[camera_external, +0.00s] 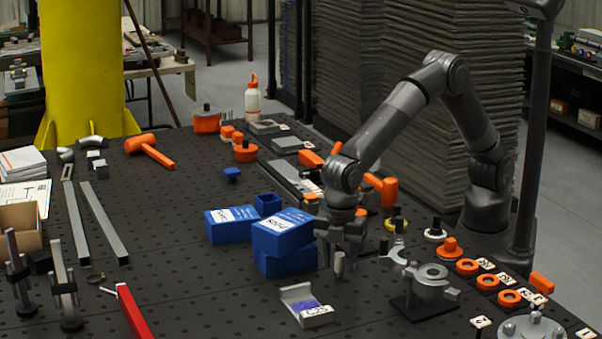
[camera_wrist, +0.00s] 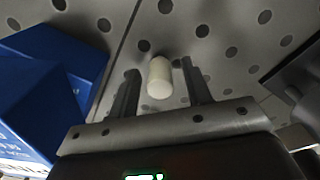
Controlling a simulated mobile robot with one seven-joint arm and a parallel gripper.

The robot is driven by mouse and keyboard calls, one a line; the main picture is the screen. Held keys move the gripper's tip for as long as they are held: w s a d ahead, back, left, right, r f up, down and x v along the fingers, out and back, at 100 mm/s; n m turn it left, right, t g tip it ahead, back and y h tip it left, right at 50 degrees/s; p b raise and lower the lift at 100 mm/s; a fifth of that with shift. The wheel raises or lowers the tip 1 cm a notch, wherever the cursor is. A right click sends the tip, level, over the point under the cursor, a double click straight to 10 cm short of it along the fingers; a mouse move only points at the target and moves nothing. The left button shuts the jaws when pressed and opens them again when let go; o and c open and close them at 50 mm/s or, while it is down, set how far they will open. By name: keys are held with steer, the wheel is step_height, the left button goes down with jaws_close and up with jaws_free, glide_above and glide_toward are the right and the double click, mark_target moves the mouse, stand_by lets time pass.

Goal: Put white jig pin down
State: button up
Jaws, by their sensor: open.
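The white jig pin (camera_external: 339,264) is a small pale cylinder at my gripper, just right of the blue boxes. In the wrist view the pin (camera_wrist: 160,77) shows between the two dark fingers, with gaps on both sides. It looks upright on the perforated table (camera_wrist: 215,70), though its lower end is hard to make out. My gripper (camera_external: 341,258) points down over the pin with its fingers apart. The wrist view also shows the open fingers (camera_wrist: 163,90).
Stacked blue boxes (camera_external: 283,232) stand close on the left. A grey angled tray (camera_external: 306,304) lies in front. A grey clamp fixture (camera_external: 428,284) stands to the right, with orange rings (camera_external: 488,282) beyond it. The table's left middle has free room.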

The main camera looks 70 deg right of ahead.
mark_target(340, 254)
step_height(340, 254, up, 12)
stand_by(0.4)
steer(key=w+d+r+m+t, duration=0.1)
steer(key=w+d+r+m, duration=0.2)
steer(key=d, duration=0.8)
steer(key=w+d+r+m+t+y, duration=0.1)
steer(key=w+d+r+m, duration=0.25)
steer(key=d, duration=0.75)
steer(key=w+d+r+m, duration=0.2)
steer(key=d+r, duration=0.2)
steer(key=d, duration=0.7)
steer(key=s+d+m+t, duration=0.1)
steer(key=s+d+m, duration=0.1)
steer(key=d, duration=0.5)
steer(key=s+d+f+m+t, duration=0.1)
steer(key=s+d+m, duration=0.2)
steer(key=d, duration=0.5)
steer(key=shift+s, duration=0.35)
steer(key=shift+o, duration=0.4)
steer(key=s+d+f+m+t+h, duration=0.1)
steer(key=s+d+f+m, duration=0.3)
steer(key=s+d, duration=0.3)
steer(key=shift+s+d+f+t, duration=0.3)
steer(key=shift+s+d+f, duration=0.1)
steer(key=shift+d, duration=0.5)
steer(key=shift+m, duration=0.25)
steer(key=shift+w+a+r, duration=0.1)
